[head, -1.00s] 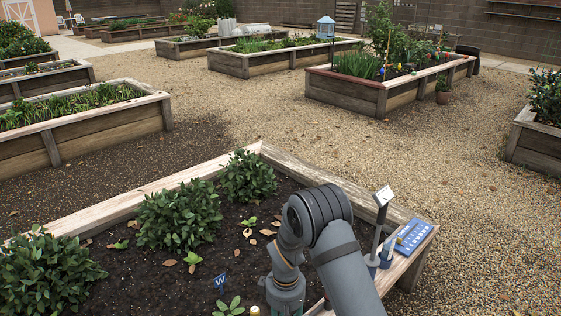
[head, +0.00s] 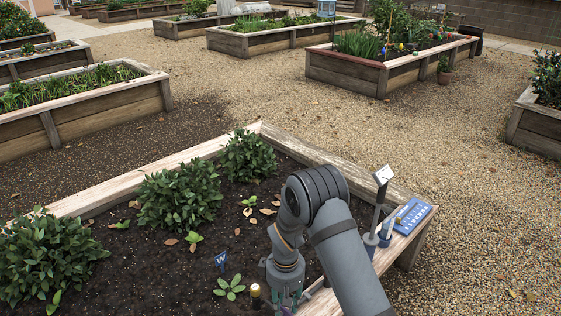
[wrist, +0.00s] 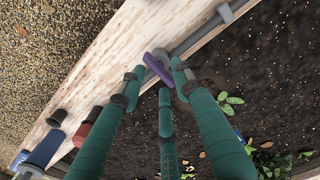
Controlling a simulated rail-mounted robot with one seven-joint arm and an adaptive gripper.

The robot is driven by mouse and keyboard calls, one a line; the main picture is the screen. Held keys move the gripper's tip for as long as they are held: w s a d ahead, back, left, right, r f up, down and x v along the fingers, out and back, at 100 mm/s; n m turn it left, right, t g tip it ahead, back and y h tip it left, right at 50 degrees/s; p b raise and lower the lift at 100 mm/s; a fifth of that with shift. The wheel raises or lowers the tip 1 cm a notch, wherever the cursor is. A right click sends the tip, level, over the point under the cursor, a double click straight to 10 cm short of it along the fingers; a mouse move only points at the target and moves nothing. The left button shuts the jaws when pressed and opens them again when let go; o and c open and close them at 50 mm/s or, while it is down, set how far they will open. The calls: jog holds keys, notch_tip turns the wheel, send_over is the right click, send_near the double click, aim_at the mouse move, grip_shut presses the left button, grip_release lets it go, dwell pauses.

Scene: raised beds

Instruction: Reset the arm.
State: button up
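My gripper (wrist: 157,78) has green fingers with grey joints. In the wrist view its fingertips are spread apart around a purple handle (wrist: 158,69) on a grey pipe (wrist: 200,36) that runs along the wooden bed rim (wrist: 128,48). A gap shows between the left fingertip and the handle; I cannot tell if the right fingertip touches it. In the head view my arm reaches down over the near raised bed, and my gripper (head: 288,304) is low at the bottom edge, its fingertips cut off.
A blue tray (head: 413,216), a grey upright tool (head: 376,208) and small cups stand on the bed's right rim. Bushes (head: 180,195), seedlings (head: 229,288) and a blue "W" marker (head: 221,259) are in the soil left of my arm. Gravel paths (head: 470,190) lie beyond.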

jog(key=shift+f+m, duration=0.35)
jog(key=shift+m, duration=0.15)
jog(key=m, duration=0.3)
jog(key=shift+d+r+m+b, duration=0.1)
jog(key=shift+d+m+b, duration=0.05)
jog(key=shift+m+b, duration=0.2)
